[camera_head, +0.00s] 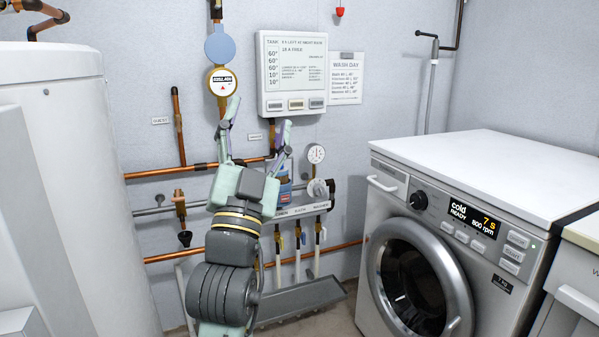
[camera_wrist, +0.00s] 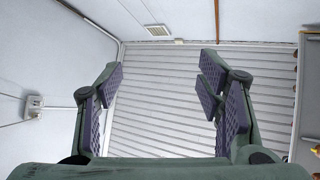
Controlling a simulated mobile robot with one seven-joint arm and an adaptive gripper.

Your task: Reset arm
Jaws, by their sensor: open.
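My gripper (camera_head: 255,128) is in the middle left of the head view, raised upright in front of the pipe wall. Its two fingers are spread wide with nothing between them. In the wrist view, my gripper (camera_wrist: 160,95) shows its two dark ribbed pads far apart. Behind them are a white slatted surface (camera_wrist: 160,120) and pale walls. The fingers appear clear of everything around them, though their distance to the wall is hard to judge.
A washing machine (camera_head: 420,215) stands at the right and a large white tank (camera_head: 70,180) at the left. A grey trough (camera_head: 300,299) lies low behind my arm.

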